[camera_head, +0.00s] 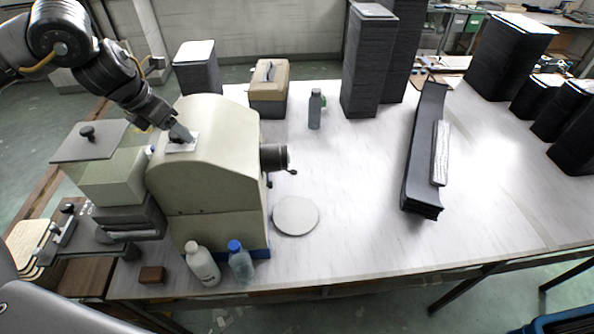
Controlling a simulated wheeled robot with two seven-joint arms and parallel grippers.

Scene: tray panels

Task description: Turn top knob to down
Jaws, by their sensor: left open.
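A beige machine with a rounded top (225,135) stands on the left part of the table. A small white plate (183,147) lies on its upper left slope. My left gripper (182,136) reaches down from the upper left and its fingertips are at this plate. The gripper is open. Its fingers cover the middle of the plate, so I cannot tell how any knob there is turned or whether the fingers touch it. A dark cylindrical knob (273,157) with a small crank sticks out of the machine's right side. My right gripper is not in view.
A grey plate with a black knob (87,132) sits left of the machine. A white bottle (202,264) and a blue-capped bottle (240,262) stand at its front. A round disc (296,216) lies right of it. The table's middle is mostly clear.

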